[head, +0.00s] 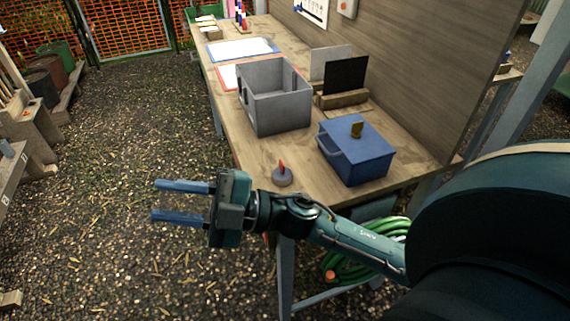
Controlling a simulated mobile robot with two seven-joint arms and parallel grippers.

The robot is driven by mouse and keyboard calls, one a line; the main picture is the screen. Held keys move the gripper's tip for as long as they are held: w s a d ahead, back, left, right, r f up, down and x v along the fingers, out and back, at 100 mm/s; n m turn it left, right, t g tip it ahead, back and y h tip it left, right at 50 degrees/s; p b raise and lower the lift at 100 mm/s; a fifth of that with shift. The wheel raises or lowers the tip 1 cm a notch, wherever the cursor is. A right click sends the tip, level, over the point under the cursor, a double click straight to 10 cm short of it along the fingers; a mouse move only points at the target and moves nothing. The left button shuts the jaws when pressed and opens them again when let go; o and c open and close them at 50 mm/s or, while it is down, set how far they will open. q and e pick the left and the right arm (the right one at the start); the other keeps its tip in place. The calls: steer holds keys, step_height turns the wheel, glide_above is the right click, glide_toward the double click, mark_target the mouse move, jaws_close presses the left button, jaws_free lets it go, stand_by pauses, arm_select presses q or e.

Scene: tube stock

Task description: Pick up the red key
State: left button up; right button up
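A small red piece (282,165), which looks like the red key, stands upright on a round grey base (282,178) near the front left edge of the wooden bench (245,160). Its exact shape is too small to make out. My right gripper (155,201) is open, with its two blue fingers apart and nothing between them. It hangs over the gravel to the left of the bench's near end, pointing left, away from the red piece. My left gripper is not in view.
A blue lidded box (362,160) with a brass-coloured piece (357,129) on top stands right of the red piece. A grey open box (280,107) stands behind. A black panel (346,76) stands in a wooden holder. A green hose (345,265) lies coiled below the bench.

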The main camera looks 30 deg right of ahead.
steer(key=s+a+n+g, duration=0.1)
steer(key=s+n+g, duration=0.2)
steer(key=n+g, duration=0.5)
steer(key=n+t+h+b, duration=0.1)
steer(key=t+h+b, duration=0.1)
steer(key=h, duration=1.8)
glide_toward(282, 163)
steer(key=shift+h, duration=0.3)
steer(key=shift+p+x, duration=0.7)
steer(key=shift+x, duration=4.1)
steer(key=shift+a, duration=0.2)
